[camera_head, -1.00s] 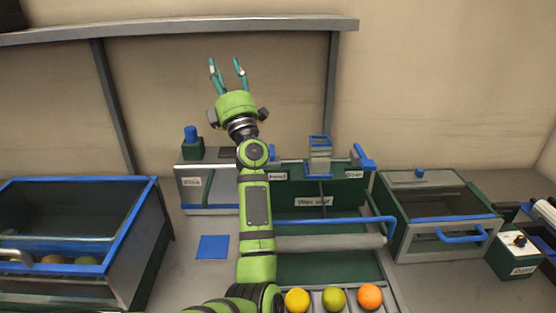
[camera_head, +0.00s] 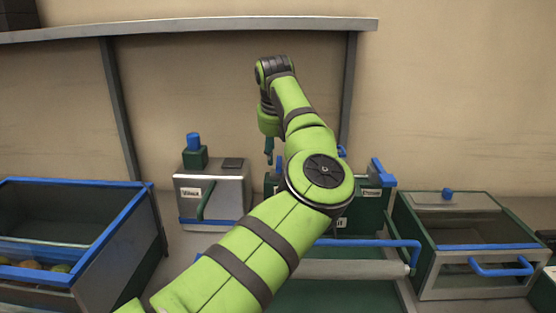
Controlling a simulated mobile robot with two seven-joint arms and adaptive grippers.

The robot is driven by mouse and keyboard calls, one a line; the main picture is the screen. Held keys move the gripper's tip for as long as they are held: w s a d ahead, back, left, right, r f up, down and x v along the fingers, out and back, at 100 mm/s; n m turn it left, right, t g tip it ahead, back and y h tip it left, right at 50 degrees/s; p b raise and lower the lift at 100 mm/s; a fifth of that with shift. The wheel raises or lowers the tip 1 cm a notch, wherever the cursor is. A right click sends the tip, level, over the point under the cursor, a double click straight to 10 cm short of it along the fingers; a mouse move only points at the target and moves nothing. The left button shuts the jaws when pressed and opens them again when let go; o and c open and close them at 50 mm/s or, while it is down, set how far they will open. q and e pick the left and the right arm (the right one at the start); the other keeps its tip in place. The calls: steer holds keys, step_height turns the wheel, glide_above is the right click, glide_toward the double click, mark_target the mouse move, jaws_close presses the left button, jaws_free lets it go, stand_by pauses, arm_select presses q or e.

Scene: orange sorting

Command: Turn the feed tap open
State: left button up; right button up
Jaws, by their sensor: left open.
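The machine (camera_head: 372,215) stands at the back centre, mostly behind my arm. It carries a blue lever (camera_head: 382,172) at its right end and a small blue piece (camera_head: 279,164) at its left end, partly hidden. I cannot read the labels well enough to tell which is the feed tap. My left gripper (camera_head: 269,150) is above the machine's left end with its teal fingers pointing down, close to the small blue piece. It is open; I cannot tell whether it touches anything. My right gripper is out of view.
A grey box with a blue knob (camera_head: 194,141) stands left of the machine. A blue-rimmed bin (camera_head: 135,215) with fruit is at the far left. A blue-handled box (camera_head: 455,215) stands at the right. A blue bar (camera_head: 385,243) crosses the front. A shelf (camera_head: 200,30) runs above.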

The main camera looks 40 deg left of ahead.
arm_select(q)
steer(key=shift+p+x, duration=0.35)
steer(key=shift+x, duration=1.65)
jaws_close()
